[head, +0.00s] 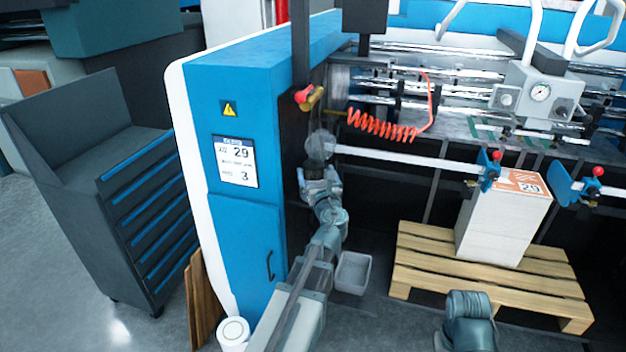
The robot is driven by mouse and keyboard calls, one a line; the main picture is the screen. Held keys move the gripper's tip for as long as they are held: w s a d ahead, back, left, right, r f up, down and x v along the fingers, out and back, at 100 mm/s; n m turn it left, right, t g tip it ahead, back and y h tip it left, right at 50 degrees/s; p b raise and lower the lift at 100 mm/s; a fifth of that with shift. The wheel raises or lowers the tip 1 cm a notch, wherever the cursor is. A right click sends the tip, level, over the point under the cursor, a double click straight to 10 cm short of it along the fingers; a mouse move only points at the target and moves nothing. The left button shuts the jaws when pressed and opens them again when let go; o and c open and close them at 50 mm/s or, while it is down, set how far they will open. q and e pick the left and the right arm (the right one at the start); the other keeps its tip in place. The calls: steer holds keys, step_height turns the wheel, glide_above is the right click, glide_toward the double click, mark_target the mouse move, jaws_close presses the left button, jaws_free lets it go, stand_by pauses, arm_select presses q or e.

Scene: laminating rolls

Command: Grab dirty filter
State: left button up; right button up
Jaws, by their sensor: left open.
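A round, greyish, partly see-through piece that looks like the filter (320,144) sits on the dark inner side of the blue machine, at the left end of a pale horizontal bar. I cannot tell how dirty it is. My left gripper (318,167) is just below it, with the arm coming up from the bottom of the view. The gripper is open and small in the picture. I cannot tell whether its fingers touch the filter or are around it. My right gripper is not in view; only a part of that arm shows at the bottom right.
The blue machine housing (228,75) stands close on the left of my arm. A red coiled hose (382,126) hangs to the right. A grey bin (352,272) is on the floor below. A wooden pallet (420,262) bears a white stack (500,225). A dark drawer cabinet (130,180) stands left.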

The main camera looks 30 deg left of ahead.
mark_target(312, 160)
arm_select(q)
steer(key=x, duration=0.5)
steer(key=shift+w+f, duration=0.15)
steer(key=shift+c, duration=1)
jaws_close()
